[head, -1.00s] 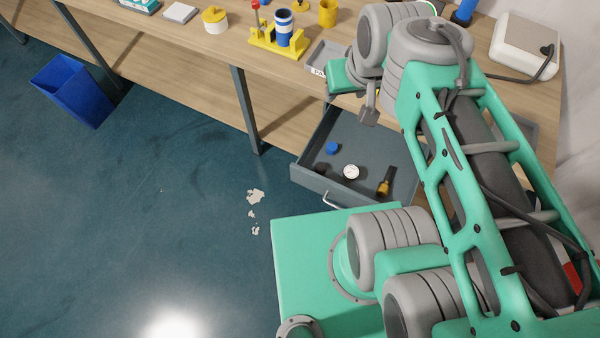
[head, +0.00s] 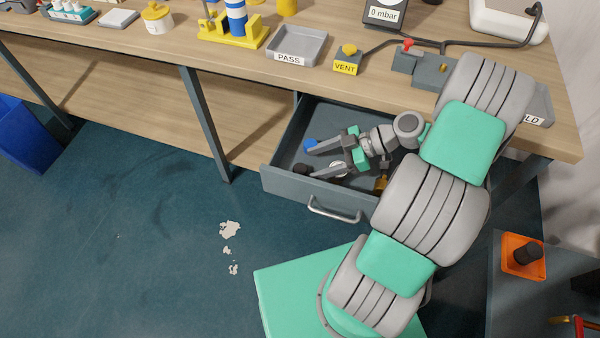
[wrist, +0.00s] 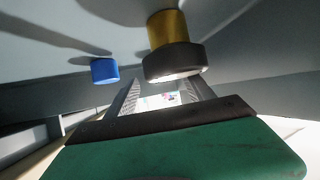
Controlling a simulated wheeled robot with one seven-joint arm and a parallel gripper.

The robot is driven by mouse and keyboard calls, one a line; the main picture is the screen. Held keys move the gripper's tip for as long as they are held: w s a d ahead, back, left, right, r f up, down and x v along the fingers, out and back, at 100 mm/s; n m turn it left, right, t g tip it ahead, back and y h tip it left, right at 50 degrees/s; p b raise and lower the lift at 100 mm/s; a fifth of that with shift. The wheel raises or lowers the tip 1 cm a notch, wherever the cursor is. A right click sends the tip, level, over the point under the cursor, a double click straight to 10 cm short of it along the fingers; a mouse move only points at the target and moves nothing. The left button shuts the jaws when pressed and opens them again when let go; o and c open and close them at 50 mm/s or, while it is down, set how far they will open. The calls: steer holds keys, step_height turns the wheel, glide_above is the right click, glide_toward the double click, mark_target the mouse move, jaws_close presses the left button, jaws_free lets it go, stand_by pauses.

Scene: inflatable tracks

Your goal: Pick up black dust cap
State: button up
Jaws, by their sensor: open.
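The black dust cap (head: 301,169) looks like the small dark round thing on the floor of the open drawer (head: 284,183), near its left front corner. My gripper (head: 313,161) is inside the drawer, with its two fingers apart and pointing left. The cap is just left of the lower fingertip; I cannot tell whether they touch. In the wrist view my gripper (wrist: 163,96) is open, with nothing clearly held.
A blue cap (head: 310,145) lies by the upper fingertip and shows in the wrist view (wrist: 104,70). A brass-and-black piece (wrist: 168,32) is close ahead in the wrist view. Drawer walls surround my gripper.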

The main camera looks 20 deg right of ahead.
mark_target(303, 168)
steer(key=x, duration=0.4)
steer(key=shift+s+f, duration=0.1)
steer(key=shift+s, duration=0.1)
steer(key=shift+c, duration=0.5)
jaws_close()
stand_by(0.6)
